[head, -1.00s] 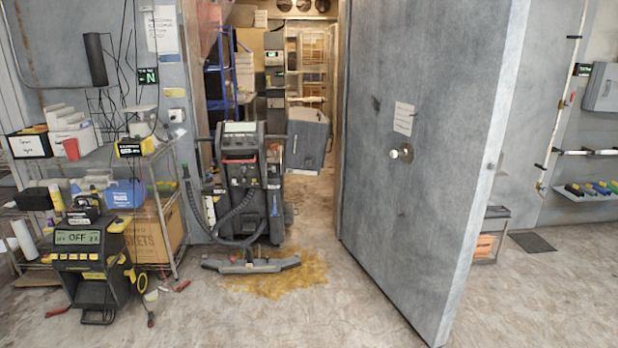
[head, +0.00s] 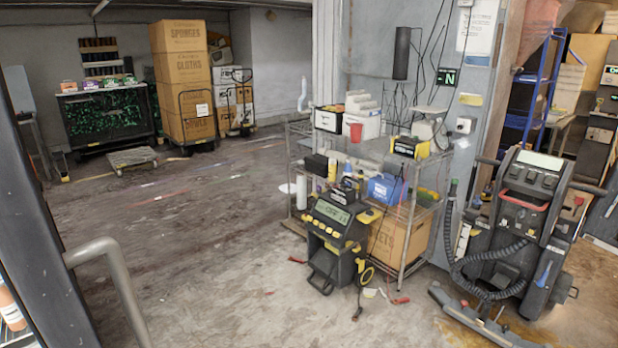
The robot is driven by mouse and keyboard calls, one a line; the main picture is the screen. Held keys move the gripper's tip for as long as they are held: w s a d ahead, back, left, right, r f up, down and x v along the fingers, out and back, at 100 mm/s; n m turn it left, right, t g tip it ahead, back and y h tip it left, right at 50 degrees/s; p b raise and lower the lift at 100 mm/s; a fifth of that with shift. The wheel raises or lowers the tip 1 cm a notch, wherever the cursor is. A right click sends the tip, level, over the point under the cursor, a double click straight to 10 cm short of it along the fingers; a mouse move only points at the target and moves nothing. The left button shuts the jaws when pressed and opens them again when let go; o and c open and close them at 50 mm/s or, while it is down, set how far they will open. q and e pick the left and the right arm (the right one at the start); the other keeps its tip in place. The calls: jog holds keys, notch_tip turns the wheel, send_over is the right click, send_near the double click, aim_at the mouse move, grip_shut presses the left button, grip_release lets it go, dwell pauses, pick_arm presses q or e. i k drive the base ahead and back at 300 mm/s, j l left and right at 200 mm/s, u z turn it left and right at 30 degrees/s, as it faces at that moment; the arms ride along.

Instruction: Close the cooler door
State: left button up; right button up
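The cooler door is out of view in the head view now. Only the left side of the cooler doorway shows, with its wall edge (head: 492,80) at the right. The black floor-cleaning machine (head: 515,225) stands in front of the opening, and its wide floor head (head: 480,325) reaches toward the bottom edge. Neither of my grippers is in view.
A wire shelf cart (head: 412,222) stands left of the machine, with a black and yellow device (head: 335,240) on the floor before it. Stacked cardboard boxes (head: 182,80) stand at the back left. The left floor is largely clear. A dark post (head: 40,230) and grey rail (head: 115,280) are close at left.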

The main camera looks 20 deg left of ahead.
aim_at(33, 269)
jog(key=i+u, duration=0.15)
jog(key=u, duration=0.3)
jog(key=i+u, duration=0.15)
jog(key=u, duration=0.3)
jog(key=i+l+u, duration=0.15)
jog(key=u, duration=0.3)
jog(key=i+l+u, duration=0.15)
jog(key=u, duration=0.3)
jog(key=i+l+u, duration=0.1)
jog(key=u, duration=0.35)
jog(key=l+u, duration=0.3)
jog(key=u, duration=0.15)
